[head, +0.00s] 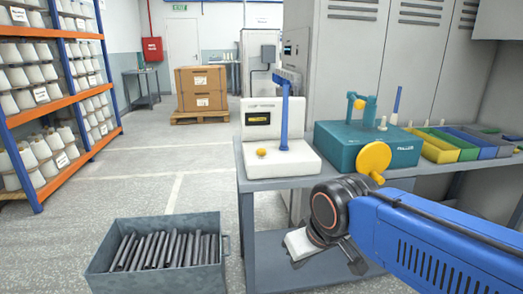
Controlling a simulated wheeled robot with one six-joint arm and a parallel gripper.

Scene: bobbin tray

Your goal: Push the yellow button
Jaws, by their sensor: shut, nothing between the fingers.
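The yellow button (262,152) is a small round knob on the white base of a scale-like device (298,160) with a dark display and a blue post. The device stands at the left end of a grey workbench (268,184). My gripper (356,262) is at the end of my blue arm, in front of the bench and lower than its top, to the right of and nearer than the button. It is shut, and I see nothing held. It is apart from the button, and my wrist partly hides its fingers.
A teal machine (338,150) with a yellow handwheel (375,157) stands right of the device. Coloured bins (433,148) sit farther right. A grey crate of dark rods (157,255) is on the floor at front left. Bobbin shelves (56,100) line the left; the aisle floor is clear.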

